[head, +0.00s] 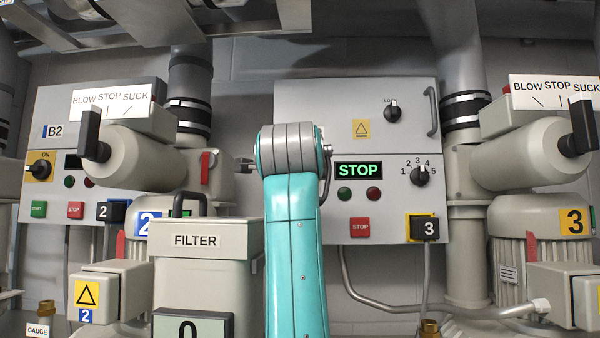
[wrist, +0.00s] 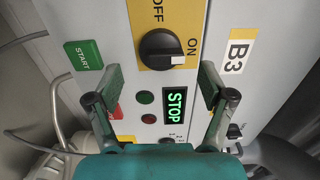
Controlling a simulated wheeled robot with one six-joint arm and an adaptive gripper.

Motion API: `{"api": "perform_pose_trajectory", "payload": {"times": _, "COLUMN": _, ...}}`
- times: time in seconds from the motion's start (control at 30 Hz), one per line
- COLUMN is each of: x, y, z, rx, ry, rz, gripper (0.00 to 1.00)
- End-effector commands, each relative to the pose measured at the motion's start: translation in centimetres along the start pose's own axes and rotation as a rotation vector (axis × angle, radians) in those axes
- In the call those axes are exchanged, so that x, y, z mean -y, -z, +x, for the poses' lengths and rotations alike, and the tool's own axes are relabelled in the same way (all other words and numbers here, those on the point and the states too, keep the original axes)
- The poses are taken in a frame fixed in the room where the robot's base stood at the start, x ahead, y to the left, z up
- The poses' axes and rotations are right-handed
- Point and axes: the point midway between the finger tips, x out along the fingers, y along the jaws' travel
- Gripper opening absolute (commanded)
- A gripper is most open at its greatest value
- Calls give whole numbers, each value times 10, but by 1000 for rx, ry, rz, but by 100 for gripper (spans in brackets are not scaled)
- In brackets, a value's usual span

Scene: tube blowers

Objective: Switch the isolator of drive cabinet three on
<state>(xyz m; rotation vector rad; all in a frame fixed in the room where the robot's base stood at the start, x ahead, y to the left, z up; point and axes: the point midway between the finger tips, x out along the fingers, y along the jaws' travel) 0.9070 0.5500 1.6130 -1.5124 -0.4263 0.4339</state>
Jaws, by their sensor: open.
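The isolator of drive cabinet three (wrist: 160,48) is a black rotary knob on a yellow plate, seen in the wrist view. OFF is printed at the plate's top and ON at its right. The knob's white-tipped bar points right, toward ON. My gripper (wrist: 160,83) is open and empty, its two fingers apart on either side below the knob, not touching it. In the head view the cabinet (head: 300,110) shows, but my arm hides its isolator and most of my gripper.
A B3 label (wrist: 237,52), green START button (wrist: 84,55) and lit STOP display (wrist: 175,105) surround the knob. Blower two (head: 140,155) and blower three (head: 520,155) flank the cabinet. A filter box (head: 200,255) stands left of my arm. Cabinet B2 (head: 60,110) is at left.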

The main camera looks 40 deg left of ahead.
Motion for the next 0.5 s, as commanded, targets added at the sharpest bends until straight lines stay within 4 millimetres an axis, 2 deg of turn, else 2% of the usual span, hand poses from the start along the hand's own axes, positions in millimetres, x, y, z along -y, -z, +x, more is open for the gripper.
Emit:
{"api": "perform_pose_trajectory", "payload": {"times": 0.1, "x": 0, "y": 0, "z": -25, "rx": 0, "ry": 3, "rz": 0, "gripper": 81}}
{"api": "perform_pose_trajectory", "payload": {"times": 0.3, "x": 0, "y": 0, "z": -61, "rx": 0, "ry": 1, "rz": 0, "gripper": 81}}
{"api": "perform_pose_trajectory", "payload": {"times": 0.5, "x": -1, "y": 0, "z": -81, "rx": 0, "ry": -1, "rz": 0, "gripper": 81}}
